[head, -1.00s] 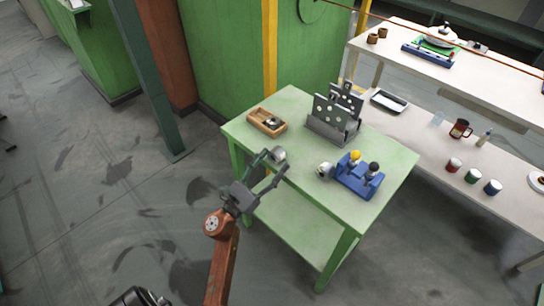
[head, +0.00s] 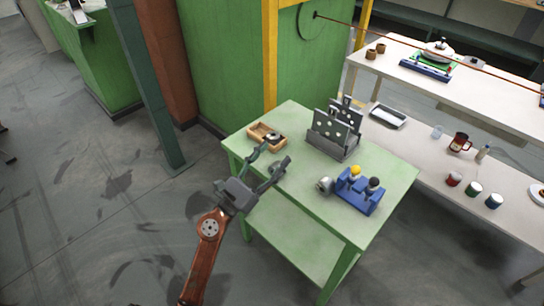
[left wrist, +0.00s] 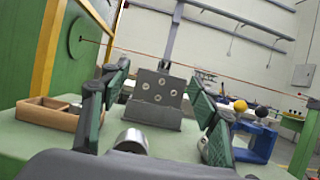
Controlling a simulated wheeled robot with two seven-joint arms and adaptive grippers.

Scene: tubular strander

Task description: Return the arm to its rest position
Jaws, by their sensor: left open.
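My left arm (head: 204,255) reaches up from the bottom in the head view. My left gripper (head: 271,160) is open at the near left edge of the green table (head: 302,199), with nothing seen clamped between its fingers. In the left wrist view the two fingers (left wrist: 153,112) stand wide apart. A metal cylinder (left wrist: 131,141) shows low between them, apart from both; its base is hidden by the gripper body. In the head view I cannot make this cylinder out near the fingers. My right gripper is not in view.
The table holds a wooden box (head: 254,134), a grey plate rack (head: 325,145), a silver round part (head: 325,186) and a blue holder (head: 352,201) with knobbed pieces. A green post (head: 150,100) stands left. Floor (head: 80,220) left of the arm is clear.

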